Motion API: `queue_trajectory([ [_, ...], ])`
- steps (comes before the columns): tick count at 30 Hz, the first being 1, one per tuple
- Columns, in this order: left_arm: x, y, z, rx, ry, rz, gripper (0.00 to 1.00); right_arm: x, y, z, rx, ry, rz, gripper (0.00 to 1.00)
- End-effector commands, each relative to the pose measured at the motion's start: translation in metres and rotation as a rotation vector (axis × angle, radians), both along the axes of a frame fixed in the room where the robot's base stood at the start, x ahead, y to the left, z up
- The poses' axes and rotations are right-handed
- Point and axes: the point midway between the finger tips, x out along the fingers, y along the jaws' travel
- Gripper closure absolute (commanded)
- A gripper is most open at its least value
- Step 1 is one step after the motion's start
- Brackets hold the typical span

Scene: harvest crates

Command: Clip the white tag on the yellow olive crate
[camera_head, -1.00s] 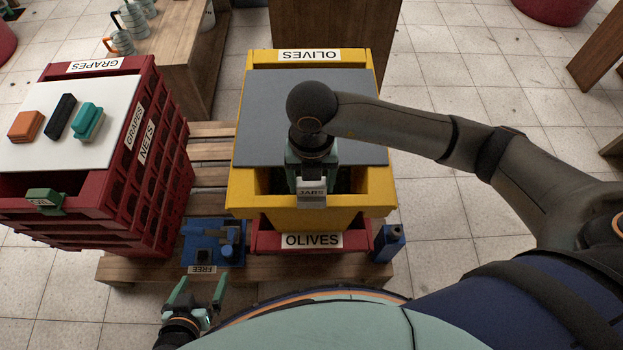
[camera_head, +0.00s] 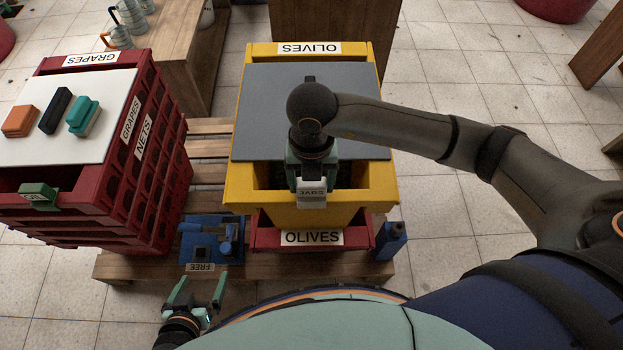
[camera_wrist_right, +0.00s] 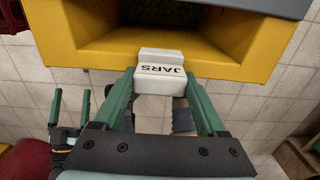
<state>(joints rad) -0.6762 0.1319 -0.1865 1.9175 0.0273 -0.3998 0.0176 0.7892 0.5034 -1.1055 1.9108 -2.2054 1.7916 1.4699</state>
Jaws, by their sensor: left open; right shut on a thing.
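The yellow olive crate (camera_head: 236,190) stands on a red crate marked OLIVES, with a grey board over most of its top. The white tag (camera_head: 312,192), printed JARS, is at the crate's near rim. In the right wrist view the tag (camera_wrist_right: 162,78) is between the fingers of my right gripper (camera_wrist_right: 165,90), its far part overlapping the yellow rim. My right gripper (camera_head: 309,185) is shut on it. I cannot tell whether the tag is seated on the rim. My left gripper (camera_head: 196,293) is open and empty, low in front of the pallet.
A red crate stack (camera_head: 150,190) marked GRAPES stands left, with a white board (camera_head: 105,140) bearing orange, black and teal blocks, and a green clip (camera_head: 38,195). A blue FREE holder (camera_head: 210,243) and a blue bottle (camera_head: 391,240) flank the lower red crate (camera_head: 262,237).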

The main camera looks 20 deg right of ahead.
Motion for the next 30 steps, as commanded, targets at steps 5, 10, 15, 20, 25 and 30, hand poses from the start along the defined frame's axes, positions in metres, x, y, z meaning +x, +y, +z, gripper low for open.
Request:
queue_trajectory([
  [5,-0.0001,0.0,-0.005,0.0,0.0,0.0,0.0,0.0,-0.0002,-0.0059,0.0,0.0,0.0,0.79],
  [10,-0.0001,0.0,-0.0085,0.0,0.0,0.0,0.0,0.0,-0.0002,-0.0102,-0.001,0.0,0.0,0.79],
  [15,-0.0002,-0.0001,-0.0076,0.0,0.0,0.0,0.0,0.0,-0.0002,-0.0092,-0.001,0.0,0.0,0.1],
  [20,-0.0001,-0.0001,-0.0075,0.0,0.0,0.0,0.0,0.0,-0.0002,-0.0091,-0.001,0.0,0.0,0.0],
  [25,-0.0002,-0.0001,-0.0077,0.0,0.0,0.0,0.0,0.0,-0.0002,-0.0091,-0.001,0.0,0.0,0.0],
  [30,-0.001,-0.0048,-0.0067,-0.004,0.015,-0.009,0.0,0.0,-0.0002,-0.0091,-0.001,0.0,0.0,0.0],
])
